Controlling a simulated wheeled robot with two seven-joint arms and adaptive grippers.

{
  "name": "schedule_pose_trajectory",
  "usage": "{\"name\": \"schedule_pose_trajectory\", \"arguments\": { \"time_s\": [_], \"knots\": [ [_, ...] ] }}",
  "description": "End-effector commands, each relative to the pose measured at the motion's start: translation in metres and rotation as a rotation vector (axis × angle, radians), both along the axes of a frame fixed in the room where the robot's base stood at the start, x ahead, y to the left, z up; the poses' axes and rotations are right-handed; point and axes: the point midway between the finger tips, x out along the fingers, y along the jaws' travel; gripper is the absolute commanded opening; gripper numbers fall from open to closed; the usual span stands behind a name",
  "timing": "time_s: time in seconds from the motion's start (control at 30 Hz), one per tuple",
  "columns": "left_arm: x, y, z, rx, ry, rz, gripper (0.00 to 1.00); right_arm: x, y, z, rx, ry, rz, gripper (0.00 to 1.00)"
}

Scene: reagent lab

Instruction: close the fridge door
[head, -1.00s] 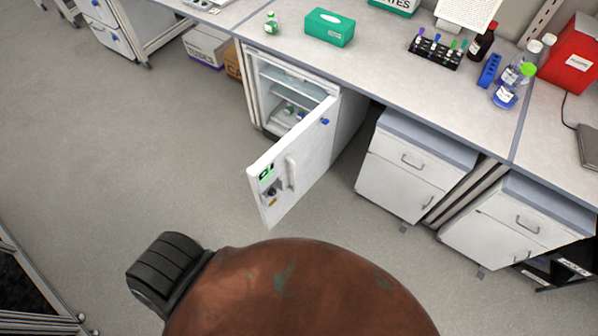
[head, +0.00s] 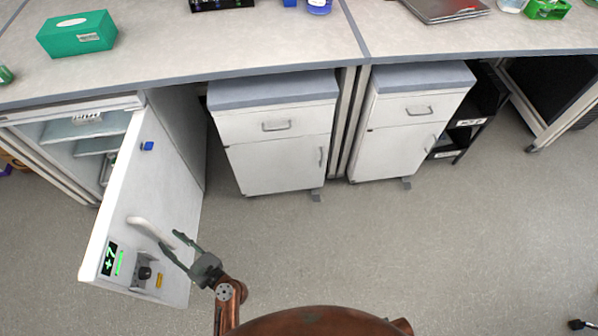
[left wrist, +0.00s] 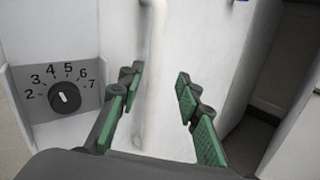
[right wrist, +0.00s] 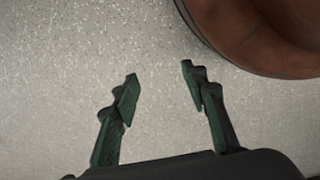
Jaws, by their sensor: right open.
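The white fridge door (head: 160,190) stands wide open at the left of the head view, its outer face turned right. That face bears a pale vertical handle (head: 150,232), a green "+7" display (head: 110,260) and a dial (left wrist: 66,97). The fridge interior (head: 85,130) shows shelves, partly hidden by the door. My left gripper (head: 172,243) is open at the handle. In the left wrist view, the handle (left wrist: 153,60) shows between its fingers, nearer the left one; contact cannot be told. My right gripper (right wrist: 158,72) is open and empty above bare floor.
White drawer cabinets (head: 275,150) and (head: 405,125) stand under the bench (head: 240,45), right of the fridge. A green box (head: 77,33) is on the bench. The grey floor (head: 430,240) in front of the cabinets is clear.

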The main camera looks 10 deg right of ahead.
Motion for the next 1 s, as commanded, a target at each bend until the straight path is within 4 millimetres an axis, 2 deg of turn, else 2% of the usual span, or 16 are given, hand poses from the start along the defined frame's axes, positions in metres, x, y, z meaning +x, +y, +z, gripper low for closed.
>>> {"name": "schedule_pose_trajectory", "arguments": {
  "time_s": [0.03, 0.23, 0.7, 1.0],
  "knots": [
    [-0.001, 0.001, -0.006, -0.056, -0.030, 0.019, 0.32, -0.002, 0.000, -0.004, 0.000, 0.009, -0.002, 0.41],
    [0.004, 0.009, -0.002, -0.139, -0.084, 0.048, 0.32, 0.002, 0.001, 0.006, 0.002, 0.010, -0.003, 0.41],
    [0.049, 0.054, -0.002, -0.134, -0.080, 0.046, 0.32, 0.014, 0.011, 0.048, 0.016, 0.008, -0.003, 0.41],
    [0.053, 0.058, -0.001, -0.135, -0.079, 0.046, 0.32, 0.015, 0.012, 0.053, 0.018, 0.008, -0.003, 0.41]
  ]
}}
